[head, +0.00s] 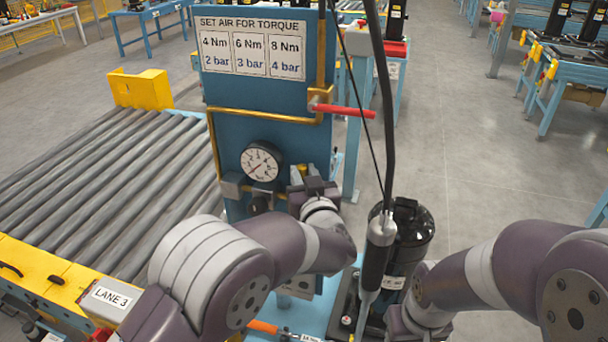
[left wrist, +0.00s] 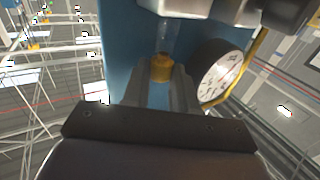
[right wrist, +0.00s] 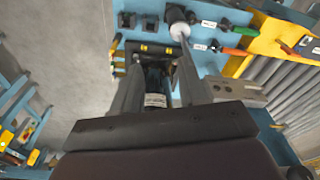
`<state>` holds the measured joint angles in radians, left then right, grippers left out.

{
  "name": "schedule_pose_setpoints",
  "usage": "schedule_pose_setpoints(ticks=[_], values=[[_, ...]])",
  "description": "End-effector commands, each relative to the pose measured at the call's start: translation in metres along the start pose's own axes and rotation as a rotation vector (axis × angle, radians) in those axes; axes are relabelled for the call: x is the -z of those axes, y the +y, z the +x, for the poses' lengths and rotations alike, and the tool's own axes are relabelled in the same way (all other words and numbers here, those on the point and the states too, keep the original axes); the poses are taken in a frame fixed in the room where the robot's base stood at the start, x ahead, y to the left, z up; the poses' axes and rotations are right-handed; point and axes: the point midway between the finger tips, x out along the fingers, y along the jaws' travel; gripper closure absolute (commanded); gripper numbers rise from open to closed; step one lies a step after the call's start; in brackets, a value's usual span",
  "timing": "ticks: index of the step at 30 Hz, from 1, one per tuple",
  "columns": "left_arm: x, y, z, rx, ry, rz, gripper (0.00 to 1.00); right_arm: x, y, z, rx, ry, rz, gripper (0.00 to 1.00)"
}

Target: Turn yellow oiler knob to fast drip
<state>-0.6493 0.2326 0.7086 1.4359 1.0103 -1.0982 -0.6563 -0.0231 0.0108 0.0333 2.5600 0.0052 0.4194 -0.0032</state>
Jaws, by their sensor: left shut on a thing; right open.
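The yellow oiler knob (left wrist: 161,68) sits between the fingertips of my left gripper (left wrist: 162,76) in the left wrist view, with a clear tube beside it against the blue panel. My left gripper is shut on the knob. In the head view my left gripper (head: 310,188) is at the blue panel (head: 285,140), right of the round gauge (head: 262,163); its hand hides most of the knob there. The gauge also shows in the left wrist view (left wrist: 222,72). My right gripper (right wrist: 165,90) is open; a dark object with a white label shows between and beyond its fingers.
A red-handled lever (head: 345,110) on a brass pipe juts from the panel's right side. A black cylinder (head: 408,235) and a hanging tool (head: 376,255) stand right of my left arm. A roller conveyor (head: 100,180) lies left. A torque chart (head: 252,47) tops the panel.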

Motion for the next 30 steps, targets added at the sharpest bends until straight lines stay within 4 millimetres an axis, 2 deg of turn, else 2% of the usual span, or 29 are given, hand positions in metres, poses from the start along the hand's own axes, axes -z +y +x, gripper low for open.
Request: schedule_pose_setpoints(ticks=[1, 2, 12, 14, 24, 27, 30], values=[[0.002, 0.000, 0.000, 0.000, 0.004, -0.002, 0.66, 0.000, 0.000, 0.000, 0.000, 0.000, 0.000, 0.57], [0.002, 0.000, 0.000, 0.000, 0.004, -0.002, 0.62, 0.000, 0.000, 0.000, 0.000, 0.000, 0.000, 0.57], [0.000, 0.001, -0.006, -0.002, 0.002, -0.001, 0.62, 0.000, 0.000, 0.002, 0.000, 0.000, 0.000, 0.57], [0.000, 0.001, -0.015, -0.004, 0.001, -0.002, 0.62, -0.001, 0.000, 0.004, 0.000, 0.000, 0.000, 0.57], [-0.001, 0.001, -0.103, -0.004, 0.003, -0.001, 0.62, -0.002, 0.000, 0.018, 0.000, 0.000, 0.000, 0.57], [0.000, 0.001, -0.118, -0.003, 0.003, -0.002, 0.62, -0.002, 0.000, 0.020, 0.000, 0.000, 0.000, 0.57], [0.001, 0.000, -0.126, -0.002, 0.003, -0.002, 0.62, -0.002, 0.000, 0.020, 0.000, 0.000, 0.000, 0.57]])
